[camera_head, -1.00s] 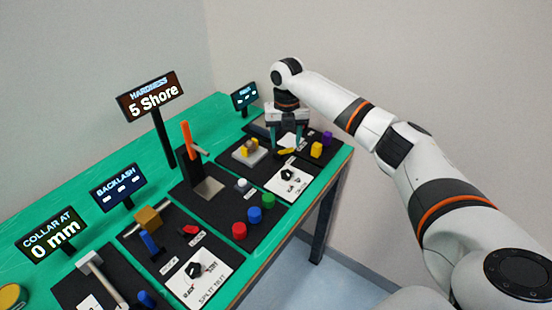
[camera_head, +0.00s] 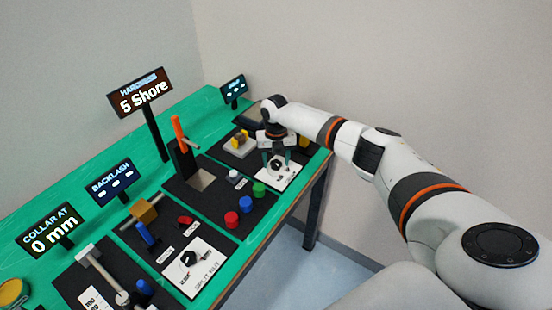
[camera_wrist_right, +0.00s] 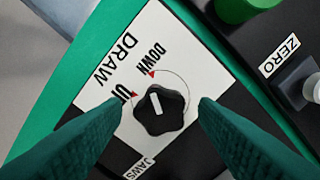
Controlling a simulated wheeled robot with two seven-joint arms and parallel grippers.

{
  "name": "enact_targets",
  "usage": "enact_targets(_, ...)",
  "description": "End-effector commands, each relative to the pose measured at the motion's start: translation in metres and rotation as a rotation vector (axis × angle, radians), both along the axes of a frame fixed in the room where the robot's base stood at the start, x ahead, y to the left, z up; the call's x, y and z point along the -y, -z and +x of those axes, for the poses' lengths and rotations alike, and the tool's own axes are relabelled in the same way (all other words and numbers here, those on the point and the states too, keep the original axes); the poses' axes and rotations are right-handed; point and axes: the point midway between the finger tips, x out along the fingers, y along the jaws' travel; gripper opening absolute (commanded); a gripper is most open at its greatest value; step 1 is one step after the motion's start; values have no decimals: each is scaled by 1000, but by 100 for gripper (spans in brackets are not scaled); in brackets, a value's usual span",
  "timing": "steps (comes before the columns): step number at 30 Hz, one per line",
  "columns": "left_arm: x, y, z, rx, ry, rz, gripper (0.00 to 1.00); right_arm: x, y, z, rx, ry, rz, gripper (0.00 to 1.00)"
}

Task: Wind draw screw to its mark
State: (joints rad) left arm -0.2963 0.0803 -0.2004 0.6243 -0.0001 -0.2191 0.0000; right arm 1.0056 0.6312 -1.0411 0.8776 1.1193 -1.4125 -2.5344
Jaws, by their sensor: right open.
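The draw screw's knob (camera_wrist_right: 160,112) is black and lobed, with a white pointer line. It stands on a white plate (camera_wrist_right: 192,62) lettered DRAW, DOWN and UP. Small red marks sit beside DOWN and UP; the pointer line faces up-left, roughly between them. In the head view the knob (camera_head: 276,166) is partly hidden by my gripper. My right gripper (camera_head: 276,158) is open above the plate. In the right wrist view its green fingers (camera_wrist_right: 168,103) lie on either side of the knob; I cannot tell whether they touch it. My left gripper is not in view.
A fixture with yellow jaws (camera_head: 240,142) stands just behind the plate. Green (camera_head: 259,189), blue and red cylinders stand to the left. A small display (camera_head: 234,88) at the back is too small to read. Other panels and displays fill the bench's left.

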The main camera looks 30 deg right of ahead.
Motion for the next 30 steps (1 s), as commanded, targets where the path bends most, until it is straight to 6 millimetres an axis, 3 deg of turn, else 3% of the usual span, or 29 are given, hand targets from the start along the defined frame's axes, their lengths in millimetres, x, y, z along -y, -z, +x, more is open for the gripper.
enact_targets(3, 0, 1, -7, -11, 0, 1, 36, 0, 0, 0, 0, 0, 0, 53)
enact_targets(11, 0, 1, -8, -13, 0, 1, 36, 0, 0, 0, 0, 0, 0, 10)
enact_targets(21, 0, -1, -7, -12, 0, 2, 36, 0, -1, 0, -1, 49, -1, 10)
enact_targets(30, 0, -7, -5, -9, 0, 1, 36, -1, -1, 0, 0, 253, 1, 10)
